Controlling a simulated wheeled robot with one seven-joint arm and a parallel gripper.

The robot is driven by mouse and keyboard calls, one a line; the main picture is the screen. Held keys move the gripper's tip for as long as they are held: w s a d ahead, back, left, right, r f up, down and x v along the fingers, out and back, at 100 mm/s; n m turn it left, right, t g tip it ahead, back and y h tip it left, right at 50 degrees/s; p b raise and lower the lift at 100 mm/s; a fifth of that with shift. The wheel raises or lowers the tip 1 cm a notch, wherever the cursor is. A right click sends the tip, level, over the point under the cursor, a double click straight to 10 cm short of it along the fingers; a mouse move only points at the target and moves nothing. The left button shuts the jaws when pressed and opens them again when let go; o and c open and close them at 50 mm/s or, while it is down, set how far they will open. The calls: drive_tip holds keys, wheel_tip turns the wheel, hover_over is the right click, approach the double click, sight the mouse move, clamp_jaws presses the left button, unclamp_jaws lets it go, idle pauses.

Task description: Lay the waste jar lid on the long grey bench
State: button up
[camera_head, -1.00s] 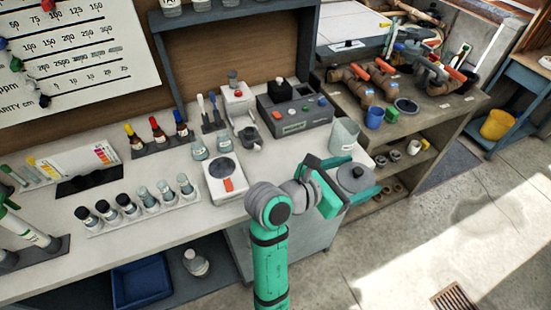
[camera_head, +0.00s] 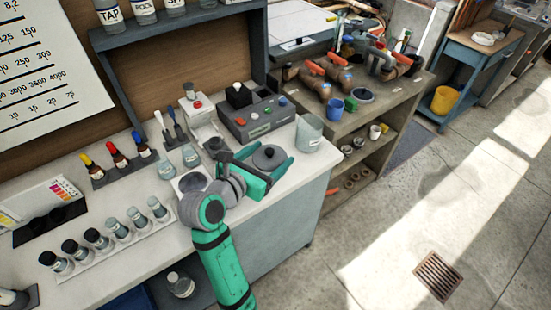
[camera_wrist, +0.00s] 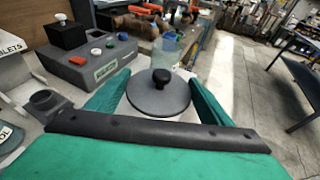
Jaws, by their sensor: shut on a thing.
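The waste jar lid (camera_head: 269,158) is a round grey disc with a dark knob on top. My gripper (camera_head: 274,164) is shut on it, with green fingers along both sides. It looks roughly level above the right end of the white-topped counter. The wrist view shows the lid (camera_wrist: 158,101) between the fingers (camera_wrist: 160,82), knob upward. A clear open jar (camera_head: 310,134) with a label stands just beyond, at the counter's corner. A grey-topped bench (camera_head: 393,101) with shelves stands behind and to the right. I cannot tell whether that is the long grey bench.
The grey-topped bench carries pipes (camera_head: 325,78), a blue cup (camera_head: 334,107) and a dark round dish (camera_head: 363,95). A grey device (camera_head: 260,117) and sample bottles (camera_head: 120,225) crowd the counter. A dark table (camera_wrist: 300,88) shows at right in the wrist view. Open floor lies right.

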sight(274, 148)
drive_tip(key=w, duration=0.1)
drive_tip(key=w+f, duration=0.1)
drive_tip(key=w+d, duration=0.1)
drive_tip(key=shift+w+d+f, duration=0.1)
drive_tip(key=shift+w+f, duration=0.25)
drive_tip(key=w+f, duration=0.2)
drive_tip(key=w+d+f, duration=0.1)
drive_tip(key=w+f, duration=0.1)
drive_tip(key=shift+f, duration=0.4)
drive_tip(key=shift+w+d+f, duration=0.15)
drive_tip(key=shift+w+f, duration=0.35)
drive_tip(key=shift+f, duration=1.6)
drive_tip(key=shift+f, duration=0.7)
